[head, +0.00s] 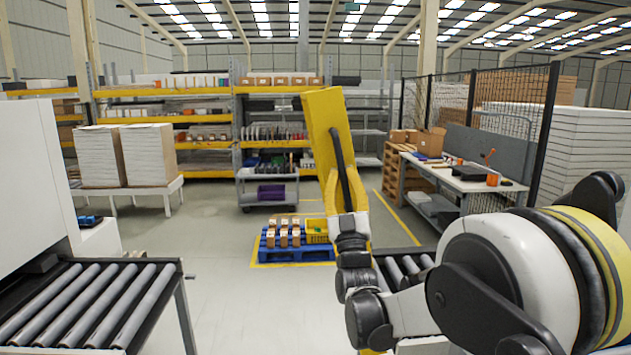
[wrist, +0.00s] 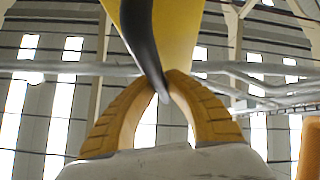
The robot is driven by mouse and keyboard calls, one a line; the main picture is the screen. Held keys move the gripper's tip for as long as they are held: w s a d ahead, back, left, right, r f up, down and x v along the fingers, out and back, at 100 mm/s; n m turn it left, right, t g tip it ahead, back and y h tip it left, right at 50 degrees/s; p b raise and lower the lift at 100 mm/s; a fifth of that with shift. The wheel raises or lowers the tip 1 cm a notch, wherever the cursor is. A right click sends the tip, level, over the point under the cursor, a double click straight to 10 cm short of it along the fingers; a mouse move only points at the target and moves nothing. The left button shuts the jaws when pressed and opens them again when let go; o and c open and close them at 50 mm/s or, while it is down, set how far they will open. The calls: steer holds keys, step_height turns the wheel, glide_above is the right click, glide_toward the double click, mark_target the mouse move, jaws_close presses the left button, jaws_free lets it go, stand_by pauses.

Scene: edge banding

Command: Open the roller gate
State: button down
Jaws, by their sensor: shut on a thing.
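The roller gate (head: 322,125) shows as a yellow panel standing nearly upright, tilted slightly, in the middle of the head view. A black curved handle (head: 341,152) runs down its face. My gripper (head: 346,180), with yellow fingers, is shut on the lower part of the handle. In the wrist view the black handle (wrist: 143,40) passes down between the ribbed fingers of my gripper (wrist: 166,84), with the yellow panel (wrist: 178,35) behind it. The gate's lower end and hinge are hidden behind my arm.
A roller conveyor (head: 85,305) stands at the left and another (head: 405,268) at the right, partly behind my arm. Open floor (head: 225,305) lies between them. Beyond are a blue pallet (head: 297,253) with boxes, a grey cart (head: 267,188) and a workbench (head: 465,180).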

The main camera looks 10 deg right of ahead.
steer(key=shift+d+r+m+h, duration=0.2)
steer(key=shift+d+m+h, duration=0.25)
steer(key=shift+d, duration=0.4)
steer(key=c, duration=1.4)
jaws_free()
steer(key=shift+s+f, duration=0.1)
steer(key=v, duration=1.1)
steer(key=shift+s+f, duration=0.25)
steer(key=shift+s, duration=0.1)
steer(key=shift+a, duration=0.1)
